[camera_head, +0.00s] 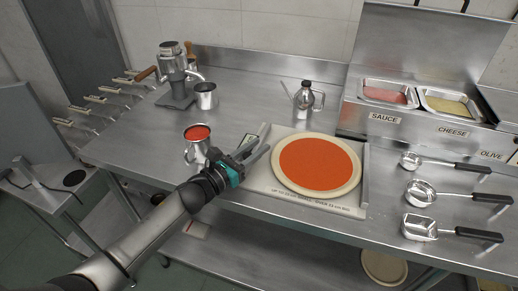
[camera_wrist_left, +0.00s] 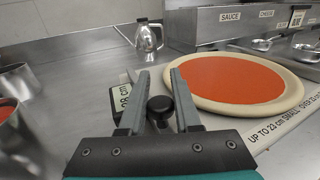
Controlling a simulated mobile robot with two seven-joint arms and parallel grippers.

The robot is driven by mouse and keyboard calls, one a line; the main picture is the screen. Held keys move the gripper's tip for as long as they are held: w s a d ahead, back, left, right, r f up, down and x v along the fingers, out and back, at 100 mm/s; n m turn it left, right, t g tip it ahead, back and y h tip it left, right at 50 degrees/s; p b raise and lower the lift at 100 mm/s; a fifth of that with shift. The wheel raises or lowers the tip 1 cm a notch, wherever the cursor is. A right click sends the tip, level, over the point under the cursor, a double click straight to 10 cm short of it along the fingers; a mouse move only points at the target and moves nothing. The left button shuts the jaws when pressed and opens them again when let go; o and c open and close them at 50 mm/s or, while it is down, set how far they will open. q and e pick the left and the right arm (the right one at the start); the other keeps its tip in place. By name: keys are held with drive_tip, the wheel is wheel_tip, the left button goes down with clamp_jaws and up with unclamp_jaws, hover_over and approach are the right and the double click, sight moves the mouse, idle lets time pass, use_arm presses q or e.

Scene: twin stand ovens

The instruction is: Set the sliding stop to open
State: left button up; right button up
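A round pizza base with red sauce (camera_head: 318,165) lies on a pale board (camera_head: 262,178) with printed size text along its front edge. My left gripper (camera_head: 256,147) is at the board's left edge. In the left wrist view its two grey fingers (camera_wrist_left: 158,92) are apart, with a black round knob (camera_wrist_left: 160,108) between them. I cannot tell whether they touch it. A white label ending in "cm" (camera_wrist_left: 125,94) shows beside the left finger. The gripper hides the knob's base and most of any stop there. My right gripper is not in view.
A metal cup of red sauce (camera_head: 197,133) stands close to my left gripper. A steel bottle (camera_head: 304,97) stands behind the board, and a metal bar (camera_head: 365,176) runs along its right side. Several measuring scoops (camera_head: 420,191) lie at the right.

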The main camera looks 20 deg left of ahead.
use_arm(q)
drive_tip(key=o, duration=0.5)
drive_tip(key=shift+a, duration=0.4)
drive_tip(key=shift+c, duration=0.2)
drive_tip(key=shift+d, duration=0.1)
drive_tip(key=shift+s, duration=0.1)
drive_tip(key=v, duration=1.5)
drive_tip(key=shift+s, duration=0.1)
